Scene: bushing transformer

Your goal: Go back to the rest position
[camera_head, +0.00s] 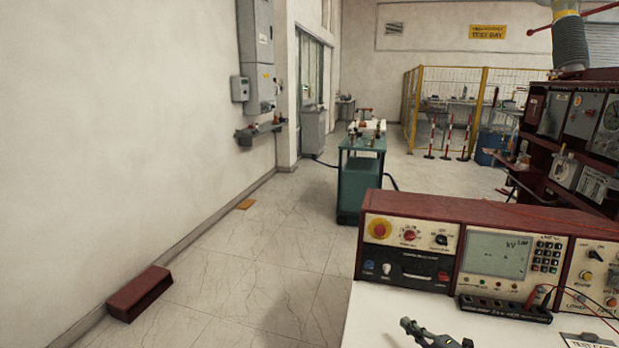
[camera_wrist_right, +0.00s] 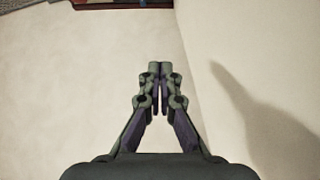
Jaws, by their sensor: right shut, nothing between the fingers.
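My right gripper (camera_head: 408,328) shows at the bottom of the head view, above the white table top (camera_head: 378,310) and in front of the red control console (camera_head: 410,208). In the right wrist view its two fingers (camera_wrist_right: 160,68) meet at the tips, with nothing between them. A pale surface lies beyond the fingers, and a shadow falls on it at the right. My left gripper is not in view.
The console carries knobs and a kV display (camera_head: 497,255). A black terminal strip (camera_head: 505,308) with red and black leads lies before it. A teal cart (camera_head: 360,180) stands behind. A dark red box (camera_head: 140,293) lies by the left wall. The floor between is largely clear.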

